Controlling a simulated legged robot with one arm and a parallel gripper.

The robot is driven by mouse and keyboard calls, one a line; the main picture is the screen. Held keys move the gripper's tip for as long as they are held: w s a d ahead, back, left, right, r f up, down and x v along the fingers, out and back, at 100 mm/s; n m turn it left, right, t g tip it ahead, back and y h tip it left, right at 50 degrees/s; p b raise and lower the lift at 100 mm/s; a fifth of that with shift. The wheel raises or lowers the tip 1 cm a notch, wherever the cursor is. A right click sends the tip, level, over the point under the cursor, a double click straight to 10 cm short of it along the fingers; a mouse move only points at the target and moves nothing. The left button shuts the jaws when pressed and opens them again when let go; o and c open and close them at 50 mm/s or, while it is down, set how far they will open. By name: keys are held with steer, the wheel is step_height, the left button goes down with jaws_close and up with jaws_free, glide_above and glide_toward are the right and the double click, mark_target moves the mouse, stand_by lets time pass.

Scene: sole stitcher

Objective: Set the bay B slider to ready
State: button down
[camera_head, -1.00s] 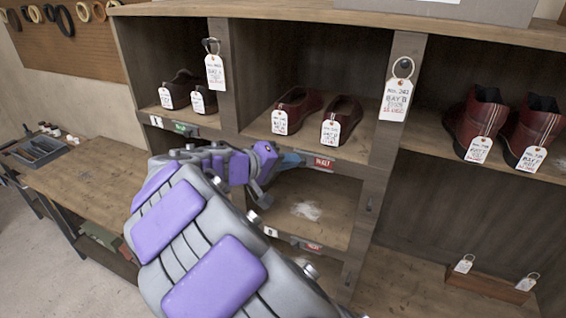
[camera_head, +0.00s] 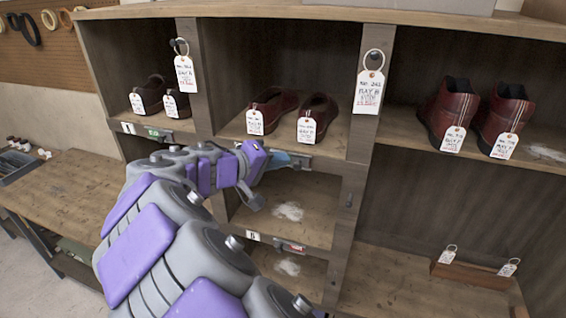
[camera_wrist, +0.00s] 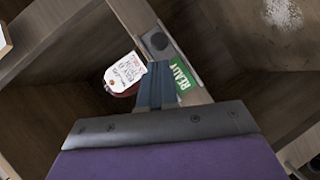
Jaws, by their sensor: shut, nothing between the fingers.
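My gripper (camera_head: 302,161) is shut and empty, at the slider rail (camera_head: 328,164) on the shelf edge under the upper middle bay. In the wrist view its blue-grey fingers (camera_wrist: 156,88) lie over this rail. A green READY label (camera_wrist: 181,75) shows just right of the fingertips. My arm hides this bay's letter plate. A lower rail (camera_head: 290,247) has a red label and a small white letter plate (camera_head: 252,236), apparently B.
Red shoes (camera_head: 272,108) with paper tags stand above the rail. A hanging tag (camera_head: 369,90) is on the right post. Boots (camera_head: 455,108) stand in the right bay. The left bay's rail has a green label (camera_head: 155,132). A workbench (camera_head: 70,198) stands left.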

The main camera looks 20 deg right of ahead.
steer(key=w+a+v, duration=0.1)
steer(key=w+v, duration=0.1)
steer(key=v, duration=0.9)
steer(key=s+d+f+m+g+y+b, duration=0.1)
steer(key=s+d+f+g+y+b, duration=0.2)
steer(key=s+d+f, duration=0.6)
steer(key=s+d+f+m+g+y+b, duration=0.1)
steer(key=s+d+f+g+y+b, duration=0.3)
steer(key=s+f, duration=0.5)
steer(key=s+a+f+y+b, duration=0.2)
steer(key=s+f, duration=0.3)
steer(key=s, duration=0.3)
steer(key=s+a+f+y+b, duration=0.1)
steer(key=s+a+f+y, duration=0.2)
steer(key=s+f, duration=0.3)
steer(key=s+a, duration=0.1)
steer(key=s, duration=0.2)
steer(key=shift+s+a+f+n+g+y+b, duration=0.15)
steer(key=shift+s+a+n+g+y+b, duration=0.2)
steer(key=shift+n+g+y+b, duration=0.05)
steer(key=shift+d, duration=0.3)
steer(key=shift+a, duration=0.15)
